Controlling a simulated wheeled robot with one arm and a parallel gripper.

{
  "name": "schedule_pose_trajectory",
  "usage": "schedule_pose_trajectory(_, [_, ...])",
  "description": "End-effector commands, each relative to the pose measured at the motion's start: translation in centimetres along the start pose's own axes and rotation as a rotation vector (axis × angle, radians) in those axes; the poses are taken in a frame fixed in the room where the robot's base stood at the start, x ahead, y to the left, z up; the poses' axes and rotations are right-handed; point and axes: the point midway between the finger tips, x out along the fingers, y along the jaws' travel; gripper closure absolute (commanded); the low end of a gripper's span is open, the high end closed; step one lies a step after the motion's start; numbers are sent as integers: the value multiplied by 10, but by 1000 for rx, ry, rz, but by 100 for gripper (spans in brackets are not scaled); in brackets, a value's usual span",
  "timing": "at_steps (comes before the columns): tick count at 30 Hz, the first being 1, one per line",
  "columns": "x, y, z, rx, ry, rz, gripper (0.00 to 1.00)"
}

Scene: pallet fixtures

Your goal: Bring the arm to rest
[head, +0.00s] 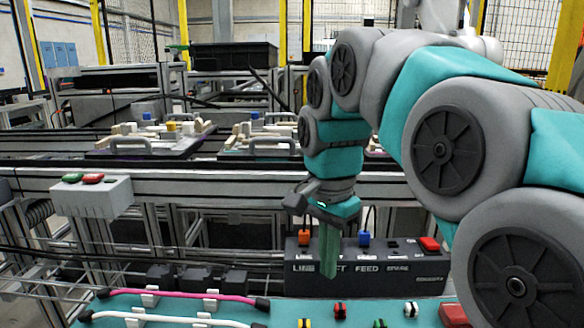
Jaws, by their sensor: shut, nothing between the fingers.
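My arm, teal and grey, reaches in from the right side of the head view and bends down at the wrist. My gripper (329,270) points straight down with its greenish fingers together and nothing between them. It hangs in front of a dark control box (365,278) marked with labels such as FEED. The fingertips overlap the box's front face in this view, and I cannot tell the gap between them.
A teal board (275,312) below holds a pink cable (180,295), a white cable (165,318) and small coloured parts.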

Motion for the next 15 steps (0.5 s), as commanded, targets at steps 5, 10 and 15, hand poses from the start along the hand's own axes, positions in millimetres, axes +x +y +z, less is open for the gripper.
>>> schedule_pose_trajectory(5, [27, 36, 6, -143, -11, 21, 100])
schedule_pose_trajectory(10, [64, 81, 17, -324, -30, 36, 100])
schedule_pose_trajectory(15, [106, 127, 33, -494, -58, 46, 100])
